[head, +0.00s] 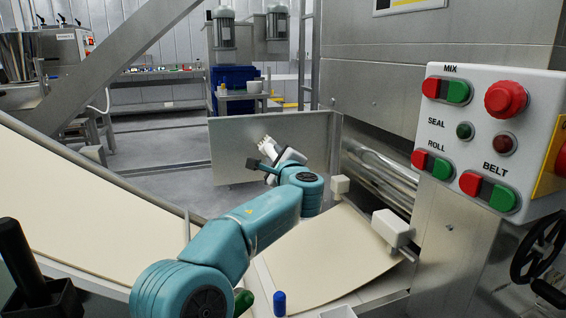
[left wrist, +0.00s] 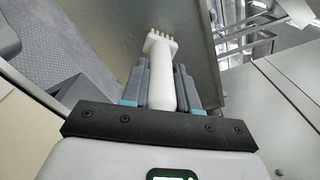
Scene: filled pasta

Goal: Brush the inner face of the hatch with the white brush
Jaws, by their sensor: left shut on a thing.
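The hatch (head: 232,150) is a grey metal panel standing open beside the rollers. Its face also fills the middle of the left wrist view (left wrist: 205,65). My left gripper (head: 268,165) is in front of this face, shut on the handle of the white brush (left wrist: 161,75). The brush points away from the gripper, its bristle end toward the panel. In the head view the brush head (head: 266,144) shows against the panel's middle. I cannot tell whether the bristles touch it. My right gripper is not in view.
A pale dough sheet (head: 335,265) lies below my left arm, with shiny rollers (head: 375,180) behind it. White blocks (head: 392,228) stand at its edge. A control box (head: 478,140) with buttons is at right. A blue-capped item (head: 279,302) stands at the front.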

